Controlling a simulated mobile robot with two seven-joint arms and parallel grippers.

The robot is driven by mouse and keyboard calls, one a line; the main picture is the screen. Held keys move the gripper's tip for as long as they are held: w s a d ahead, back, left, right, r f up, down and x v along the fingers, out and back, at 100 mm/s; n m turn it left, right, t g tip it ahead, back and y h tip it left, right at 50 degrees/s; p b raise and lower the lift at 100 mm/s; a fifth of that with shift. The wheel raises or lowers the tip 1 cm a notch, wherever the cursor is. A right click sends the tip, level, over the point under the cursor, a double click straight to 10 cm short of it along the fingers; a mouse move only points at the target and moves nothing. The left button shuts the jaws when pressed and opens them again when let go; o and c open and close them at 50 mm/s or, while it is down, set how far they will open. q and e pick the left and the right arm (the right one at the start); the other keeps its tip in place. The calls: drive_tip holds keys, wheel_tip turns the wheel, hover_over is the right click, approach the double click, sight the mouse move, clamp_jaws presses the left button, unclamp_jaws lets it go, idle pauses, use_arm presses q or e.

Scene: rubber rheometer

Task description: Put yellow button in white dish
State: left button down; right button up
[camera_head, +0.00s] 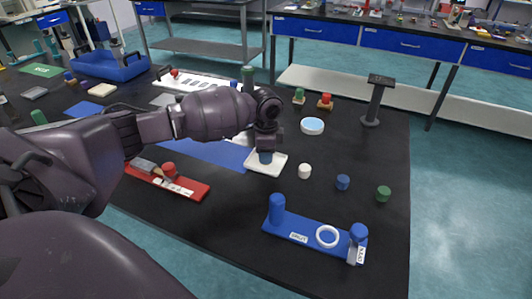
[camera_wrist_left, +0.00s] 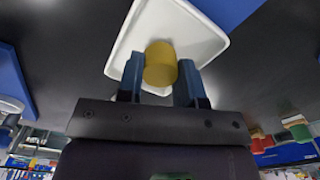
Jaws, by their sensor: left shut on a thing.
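The white dish (camera_head: 264,171) is a shallow square tray near the middle of the black table in the head view. It also shows behind the fingers in the left wrist view (camera_wrist_left: 205,42). My left gripper (camera_head: 265,157) is over the dish, fingers pointing down. In the left wrist view its blue fingers (camera_wrist_left: 160,78) are shut on the yellow button (camera_wrist_left: 160,62), a short yellow cylinder. The button is over the dish; I cannot tell whether it touches the dish floor. The button is hidden in the head view. My right gripper is not in view.
White (camera_head: 305,171), blue (camera_head: 343,182) and green (camera_head: 383,194) buttons stand right of the dish. A round dish with a pale blue inside (camera_head: 312,127) is behind. A blue board (camera_head: 300,236) with posts lies in front, a red board (camera_head: 190,187) to the left.

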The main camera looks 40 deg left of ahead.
use_arm(q)
drive_tip(key=shift+f, duration=0.15)
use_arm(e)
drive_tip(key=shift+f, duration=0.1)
use_arm(q)
drive_tip(key=c, duration=0.8)
unclamp_jaws()
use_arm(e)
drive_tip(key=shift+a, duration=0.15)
use_arm(q)
wheel_tip(320, 180, up, 12)
drive_tip(key=shift+r+p, duration=0.1)
drive_tip(key=shift+p, duration=1.15)
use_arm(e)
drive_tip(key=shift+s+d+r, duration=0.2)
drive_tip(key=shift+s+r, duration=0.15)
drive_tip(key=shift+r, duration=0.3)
